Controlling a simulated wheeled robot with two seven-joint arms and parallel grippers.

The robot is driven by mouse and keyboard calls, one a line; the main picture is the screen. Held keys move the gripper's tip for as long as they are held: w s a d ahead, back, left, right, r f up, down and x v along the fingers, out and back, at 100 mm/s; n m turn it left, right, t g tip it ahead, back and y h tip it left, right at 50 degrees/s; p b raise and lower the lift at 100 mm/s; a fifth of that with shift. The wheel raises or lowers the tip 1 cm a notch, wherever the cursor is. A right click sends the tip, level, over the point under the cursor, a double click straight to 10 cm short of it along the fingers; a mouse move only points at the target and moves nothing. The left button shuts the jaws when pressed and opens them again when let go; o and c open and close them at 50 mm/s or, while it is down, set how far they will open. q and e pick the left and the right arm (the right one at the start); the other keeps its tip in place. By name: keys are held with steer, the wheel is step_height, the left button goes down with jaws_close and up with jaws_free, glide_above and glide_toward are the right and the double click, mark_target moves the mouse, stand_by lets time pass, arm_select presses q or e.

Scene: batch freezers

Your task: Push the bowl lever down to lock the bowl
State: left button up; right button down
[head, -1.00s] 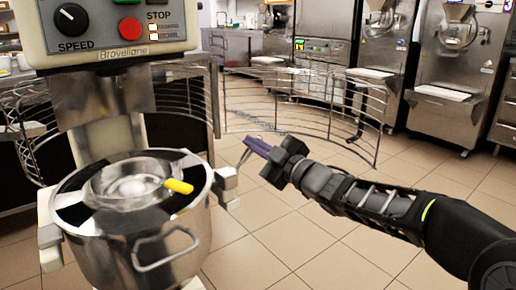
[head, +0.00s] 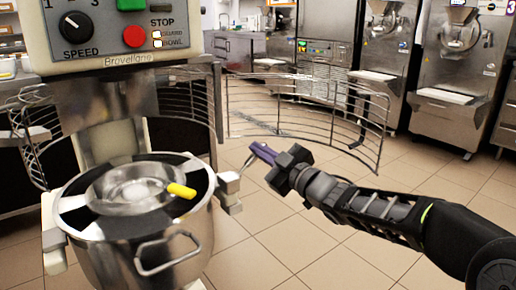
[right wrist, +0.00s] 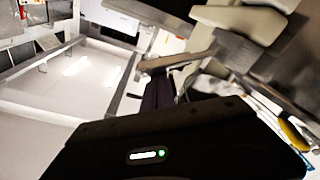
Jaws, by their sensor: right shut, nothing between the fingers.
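The metal bowl (head: 152,250) stands in the mixer at the left of the head view. The bowl lever (head: 234,203) is at the small pale bracket (head: 228,183) on the bowl's right side. A thin grey piece rises from there towards my right gripper (head: 256,149). My right gripper's purple fingers are shut and empty, just above and right of the bracket. In the right wrist view, a grey-brown bar (right wrist: 178,62) crosses close in front of the dark fingers (right wrist: 158,88); I cannot tell whether they touch. My left gripper is out of view.
The mixer's control panel (head: 112,30) stands above the bowl. A yellow-handled tool (head: 181,190) lies at the bowl's rim. A curved wire guard (head: 300,105) stands open behind my right gripper. Batch freezers (head: 455,80) line the back. Tiled floor is free around my right arm.

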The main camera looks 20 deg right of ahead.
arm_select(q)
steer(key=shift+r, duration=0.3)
arm_select(e)
step_height(320, 180, down, 7)
steer(key=w+d+m+t+h, duration=0.1)
steer(key=d+m, duration=0.1)
steer(key=m, duration=0.8)
steer(key=shift+d+h, duration=0.35)
steer(key=shift+h, duration=0.05)
steer(key=shift+f, duration=0.15)
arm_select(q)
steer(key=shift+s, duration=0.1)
